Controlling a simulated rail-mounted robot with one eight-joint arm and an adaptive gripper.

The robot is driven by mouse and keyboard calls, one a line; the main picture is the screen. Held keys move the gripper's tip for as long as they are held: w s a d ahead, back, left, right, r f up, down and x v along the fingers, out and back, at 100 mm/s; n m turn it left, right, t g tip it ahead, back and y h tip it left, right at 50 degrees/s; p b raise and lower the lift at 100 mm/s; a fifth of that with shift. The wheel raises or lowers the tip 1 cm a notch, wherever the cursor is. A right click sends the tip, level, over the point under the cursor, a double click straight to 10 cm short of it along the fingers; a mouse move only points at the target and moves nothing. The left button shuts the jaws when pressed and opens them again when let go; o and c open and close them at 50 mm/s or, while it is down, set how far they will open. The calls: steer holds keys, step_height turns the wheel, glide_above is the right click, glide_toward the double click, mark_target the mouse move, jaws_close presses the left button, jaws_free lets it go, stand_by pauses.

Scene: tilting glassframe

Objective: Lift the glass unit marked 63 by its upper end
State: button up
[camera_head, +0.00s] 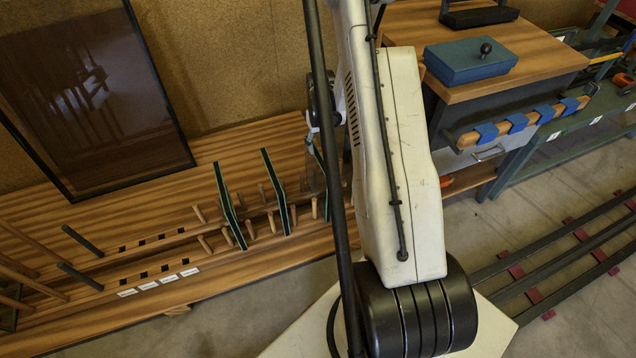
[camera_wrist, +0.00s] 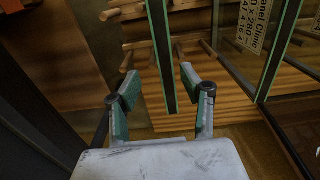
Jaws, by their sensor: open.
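No marking 63 can be read in either view. In the wrist view my gripper (camera_wrist: 159,76) is open, a finger on each side. The dark, green-edged end of a narrow upright glass unit (camera_wrist: 161,40) shows between the fingers, with a visible gap on both sides. A second glass unit (camera_wrist: 281,48) stands to the right; a printed label (camera_wrist: 252,25) shows beside it. In the head view, thin glass units (camera_head: 229,205) and (camera_head: 278,190) stand tilted among wooden pegs. Another (camera_head: 319,172) is partly hidden by my arm, as is my gripper.
The wooden rack (camera_head: 160,260) has pegs, dark slots and small white labels (camera_head: 148,286). A large dark framed pane (camera_head: 90,95) leans at the back left. A workbench (camera_head: 540,55) with a blue box (camera_head: 470,60) stands right. Floor rails (camera_head: 560,255) run at lower right.

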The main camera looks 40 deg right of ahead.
mark_target(318, 156)
steer(key=shift+w+a+f+b, duration=0.15)
steer(key=shift+f+b, duration=0.5)
steer(key=shift+f, duration=1.2)
steer(key=shift+w+a+f+b, duration=0.15)
steer(key=shift+f+b, duration=0.5)
steer(key=shift+f, duration=1.15)
steer(key=shift+c, duration=0.5)
jaws_close()
steer(key=shift+r, duration=0.1)
